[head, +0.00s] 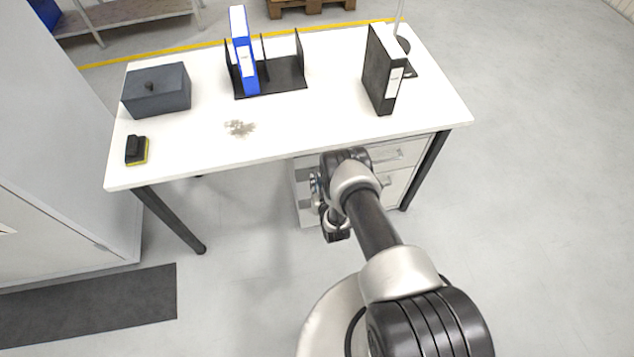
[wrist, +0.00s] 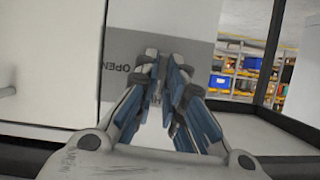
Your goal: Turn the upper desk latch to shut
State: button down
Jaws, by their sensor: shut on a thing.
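In the wrist view, my gripper (wrist: 161,85) is closed in front of a grey plate (wrist: 185,20) on a pale upright face. The plate carries the word OPEN (wrist: 125,67), seen turned over, just left of the fingertips. The fingers are shut on a small part at the plate, which I take for the upper latch. They hide nearly all of it, so its angle cannot be told. In the head view, my arm hides the latch and fingertips; the drawer unit (head: 390,155) stands under the right side of the white desk (head: 200,140).
On the desk stand a dark box (head: 157,92), a blue binder (head: 243,60) in a black rack (head: 285,75), a black binder (head: 383,70) and a black-yellow block (head: 136,150). A dark desk leg (head: 170,220) is at the left. Floor is clear at right.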

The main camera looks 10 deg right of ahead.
jog(key=shift+n, duration=0.4)
dwell(0.3)
jog(key=c, duration=1.7)
grip_release()
jog(key=shift+s, duration=0.15)
jog(key=v, duration=1.1)
jog(key=shift+s+a+r, duration=0.25)
jog(key=shift+s, duration=0.1)
